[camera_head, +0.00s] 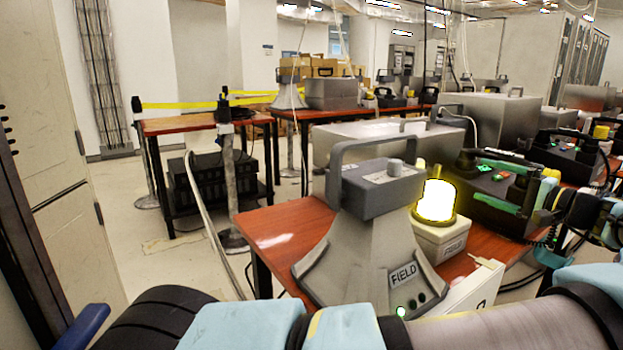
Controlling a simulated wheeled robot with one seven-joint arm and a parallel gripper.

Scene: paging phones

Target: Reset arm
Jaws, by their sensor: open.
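My arm crosses the bottom of the head view, with pale blue, black and grey links, and comes back in at the right edge. Its far end, my gripper (543,203), is at the right beside a black phone unit (490,190) with green parts and lit buttons. The gripper is open. Its fingers are small and hard to separate from the dark unit behind, and I cannot tell if they touch it. No held object shows.
A grey horn-shaped device labelled FIELD (375,225) stands near the front of a red-brown table (285,235), beside a lit yellow beacon (436,200). A post (230,185) and another table (185,125) stand left. Open floor (150,245) lies at left.

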